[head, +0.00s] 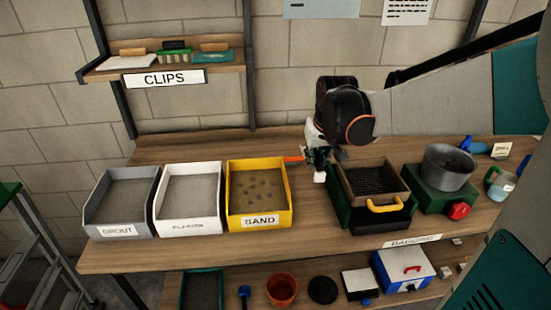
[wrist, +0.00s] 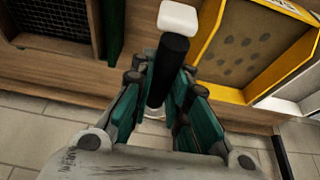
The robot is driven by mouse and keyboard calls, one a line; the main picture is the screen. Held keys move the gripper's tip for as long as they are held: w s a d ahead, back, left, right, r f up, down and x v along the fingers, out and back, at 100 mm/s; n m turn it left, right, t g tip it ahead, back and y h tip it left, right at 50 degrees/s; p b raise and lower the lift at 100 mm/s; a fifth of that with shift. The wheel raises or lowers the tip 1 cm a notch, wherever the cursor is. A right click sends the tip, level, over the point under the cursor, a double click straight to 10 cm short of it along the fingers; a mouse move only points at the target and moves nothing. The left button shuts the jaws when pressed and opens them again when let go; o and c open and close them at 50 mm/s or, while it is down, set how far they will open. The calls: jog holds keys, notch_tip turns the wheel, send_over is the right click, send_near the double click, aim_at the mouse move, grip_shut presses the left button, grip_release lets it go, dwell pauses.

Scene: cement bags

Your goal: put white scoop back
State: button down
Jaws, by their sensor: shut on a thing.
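My gripper (head: 318,160) is over the worktop, between the yellow SAND bin and the sieve box. In the wrist view its teal fingers (wrist: 163,80) are shut around the black handle of the white scoop (wrist: 172,60). A white block-like end (wrist: 179,17) sticks out past the fingertips. In the head view a small white part (head: 320,176) shows just below the gripper. The rest of the scoop is hidden by the fingers. The white bin (head: 188,197), its label hard to read, stands between the grey GROUT bin (head: 121,203) and the SAND bin (head: 259,193).
A sieve box (head: 375,185) with a yellow handle stands right of the gripper. A pot (head: 447,166) sits on a green scale-like base. An orange piece (head: 293,159) lies behind the SAND bin. The CLIPS shelf (head: 165,70) is on the wall. The worktop behind the bins looks clear.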

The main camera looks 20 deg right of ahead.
aim_at(319, 182)
notch_tip(319, 182, down, 18)
jog(key=b, duration=0.6)
jog(key=shift+f, duration=0.1)
jog(key=c, duration=1.5)
grip_release()
jog(key=shift+c, duration=0.2)
jog(key=p+v, duration=0.4)
jog(key=v, duration=0.8)
